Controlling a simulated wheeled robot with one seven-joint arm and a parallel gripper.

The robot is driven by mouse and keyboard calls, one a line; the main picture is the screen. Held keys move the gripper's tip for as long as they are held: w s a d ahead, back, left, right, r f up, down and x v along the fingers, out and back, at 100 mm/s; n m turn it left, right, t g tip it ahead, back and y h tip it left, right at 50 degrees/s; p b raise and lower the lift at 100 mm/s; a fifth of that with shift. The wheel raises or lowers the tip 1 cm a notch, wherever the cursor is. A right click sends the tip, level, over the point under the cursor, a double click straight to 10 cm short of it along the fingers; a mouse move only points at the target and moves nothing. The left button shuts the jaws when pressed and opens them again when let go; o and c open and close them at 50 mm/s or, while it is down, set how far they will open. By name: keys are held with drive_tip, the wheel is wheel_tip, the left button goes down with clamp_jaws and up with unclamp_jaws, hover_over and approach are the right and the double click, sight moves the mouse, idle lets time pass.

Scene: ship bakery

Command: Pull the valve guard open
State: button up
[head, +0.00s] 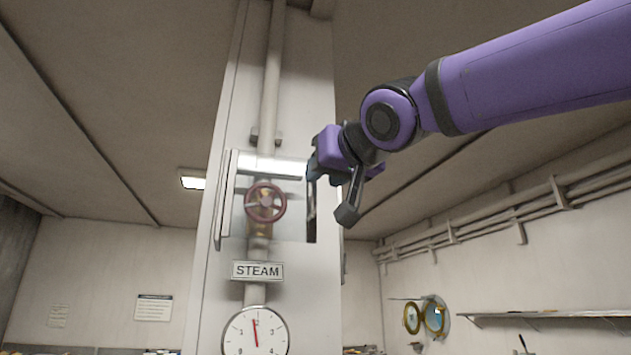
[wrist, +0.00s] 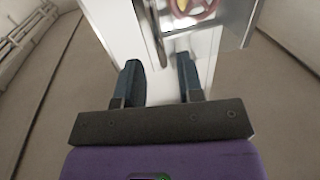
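The valve guard (head: 268,167) is a clear, pale-framed cover on the white column, in front of a dark red valve wheel (head: 265,202). It appears closed over the wheel. My gripper (head: 331,205) is at that right edge, fingers apart. In the wrist view, my gripper (wrist: 160,75) has two dark fingers with a clear gap and nothing clamped. The handle (wrist: 153,28) shows ahead of the gap, and the guard (wrist: 232,30) is at the upper right.
A STEAM sign (head: 257,271) and a round gauge (head: 255,332) are on the column below the guard. A vertical pipe (head: 271,90) runs above it. A shelf (head: 550,314) and wall pipes (head: 480,228) are far right. The space right of the column looks free.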

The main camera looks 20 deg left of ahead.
sight(314, 206)
drive_tip(key=shift+x, duration=2.1)
clamp_jaws()
